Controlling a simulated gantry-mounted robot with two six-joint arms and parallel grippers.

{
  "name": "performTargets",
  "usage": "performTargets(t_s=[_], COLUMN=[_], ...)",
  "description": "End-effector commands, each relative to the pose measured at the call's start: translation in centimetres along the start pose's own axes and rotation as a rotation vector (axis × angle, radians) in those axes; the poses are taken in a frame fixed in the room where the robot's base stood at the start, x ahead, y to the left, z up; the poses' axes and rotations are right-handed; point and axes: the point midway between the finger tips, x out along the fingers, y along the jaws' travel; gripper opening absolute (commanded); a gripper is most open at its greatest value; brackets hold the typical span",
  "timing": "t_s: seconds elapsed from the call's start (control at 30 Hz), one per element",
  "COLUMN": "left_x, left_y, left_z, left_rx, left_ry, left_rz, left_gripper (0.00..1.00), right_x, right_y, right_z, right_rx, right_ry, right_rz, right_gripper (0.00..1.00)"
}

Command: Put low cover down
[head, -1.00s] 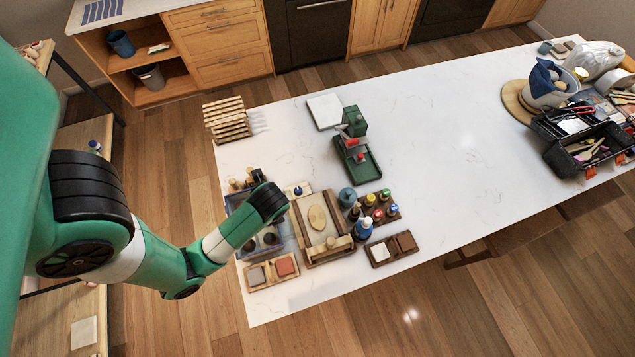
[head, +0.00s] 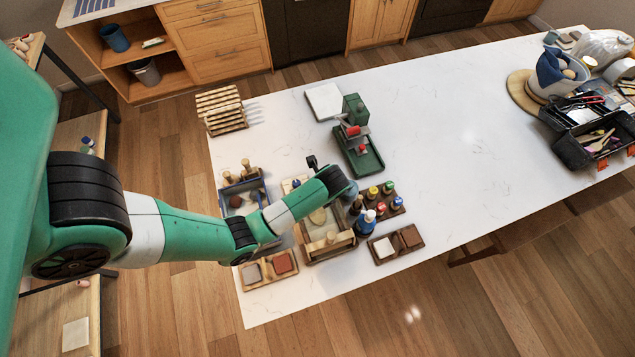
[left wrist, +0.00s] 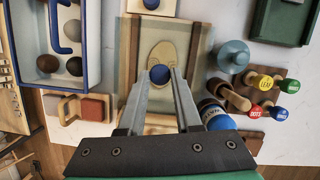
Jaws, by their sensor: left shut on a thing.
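My left gripper (left wrist: 160,78) is shut on a small round blue piece (left wrist: 159,74) in the left wrist view. The piece shows between the fingertips, in front of a tan oval slab. I cannot tell its full shape or whether it is the low cover. The oval slab (left wrist: 163,52) lies in a wooden tray (left wrist: 204,62). In the head view my left arm reaches over this wooden tray (head: 343,246), hiding part of it; the fingertips are not clear there. My right gripper is not in view.
A blue-edged tray (left wrist: 95,55) with dark balls stands left of the wooden tray. A blue-grey jar (left wrist: 233,56) and a rack of colour-topped bottles (head: 376,211) stand right. A green press (head: 358,150) stands behind. The table's middle (head: 450,140) is clear.

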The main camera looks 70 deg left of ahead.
Motion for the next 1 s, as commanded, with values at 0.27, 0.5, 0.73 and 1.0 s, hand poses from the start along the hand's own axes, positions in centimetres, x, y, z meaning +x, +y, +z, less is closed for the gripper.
performTargets(t_s=[0.27, 0.5, 0.73, 1.0], left_x=[3.1, 3.3, 3.3, 3.2], left_y=[-0.1, -0.1, -0.1, -0.1], left_z=[-0.9, -0.9, -0.9, -0.9], left_rx=[0.001, 0.0, 0.0, 0.0], left_ry=[-0.001, -0.001, 0.0, 0.0], left_rz=[0.001, 0.0, 0.001, 0.001], left_gripper=[0.0, 0.0, 0.63, 0.63], right_x=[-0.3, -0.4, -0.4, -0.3], right_y=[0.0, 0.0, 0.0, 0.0], right_z=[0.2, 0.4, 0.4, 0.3], right_rx=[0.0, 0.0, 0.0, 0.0], right_ry=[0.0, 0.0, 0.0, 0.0], right_rz=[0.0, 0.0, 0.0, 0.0], right_gripper=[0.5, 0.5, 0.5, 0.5])
